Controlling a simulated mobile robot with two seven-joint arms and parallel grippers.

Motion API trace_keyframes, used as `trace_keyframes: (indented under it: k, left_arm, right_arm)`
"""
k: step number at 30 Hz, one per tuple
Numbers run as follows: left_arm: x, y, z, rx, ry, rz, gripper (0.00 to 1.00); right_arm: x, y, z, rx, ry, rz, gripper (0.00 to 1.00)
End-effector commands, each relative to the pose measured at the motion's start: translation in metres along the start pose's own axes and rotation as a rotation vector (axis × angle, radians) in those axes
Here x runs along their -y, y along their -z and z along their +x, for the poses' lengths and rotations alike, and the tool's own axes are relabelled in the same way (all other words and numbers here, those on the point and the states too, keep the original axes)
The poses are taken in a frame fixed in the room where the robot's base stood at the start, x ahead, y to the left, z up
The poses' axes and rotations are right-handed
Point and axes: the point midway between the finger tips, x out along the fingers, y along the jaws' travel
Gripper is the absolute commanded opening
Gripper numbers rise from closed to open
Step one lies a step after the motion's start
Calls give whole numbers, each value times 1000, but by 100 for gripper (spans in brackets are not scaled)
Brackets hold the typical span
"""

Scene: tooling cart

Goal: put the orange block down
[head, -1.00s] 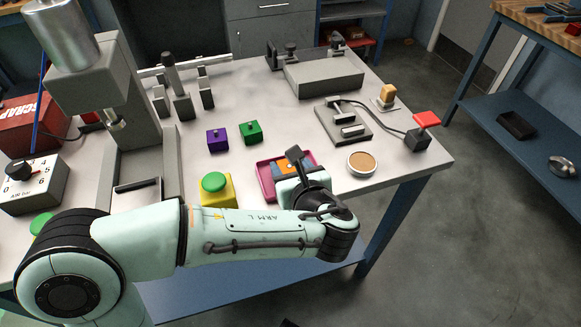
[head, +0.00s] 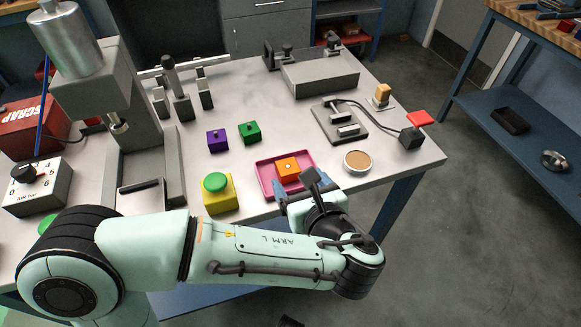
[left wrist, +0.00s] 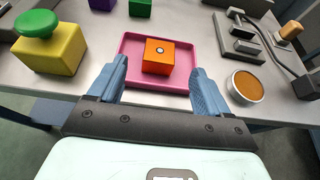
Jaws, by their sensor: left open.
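The orange block (head: 288,168) sits upright in the pink tray (head: 266,178), near the tray's middle. In the left wrist view the orange block (left wrist: 158,57) stands on the floor of the pink tray (left wrist: 130,47), with a dark-ringed dot on its top. My left gripper (head: 296,194) is at the near edge of the tray, in front of the block. In the left wrist view my left gripper (left wrist: 160,88) is open, its two blue fingers apart, with the block beyond and between them, untouched as far as I can see. My right gripper is not in view.
A purple block (head: 217,140) and a green block (head: 250,132) stand behind the tray. A yellow box with a green button (head: 217,193) is left of it. A round tin (head: 357,162) is close on the right. The table behind the blocks is partly clear.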

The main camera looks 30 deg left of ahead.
Motion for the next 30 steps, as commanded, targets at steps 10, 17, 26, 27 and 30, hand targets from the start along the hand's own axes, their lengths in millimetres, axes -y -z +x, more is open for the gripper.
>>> trace_keyframes:
  k: [10,17,26,27,30]
  left_arm:
    - [0,0,-45,0,0,2,78]
    - [0,1,-47,0,-1,2,78]
    - [0,1,-46,0,-1,1,78]
    - [0,1,-46,0,-1,1,78]
    - [0,0,-46,0,0,1,78]
  right_arm:
    - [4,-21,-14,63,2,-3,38]
    - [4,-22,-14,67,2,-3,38]
    - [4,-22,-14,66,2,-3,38]
    - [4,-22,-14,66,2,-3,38]
    - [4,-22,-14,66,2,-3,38]
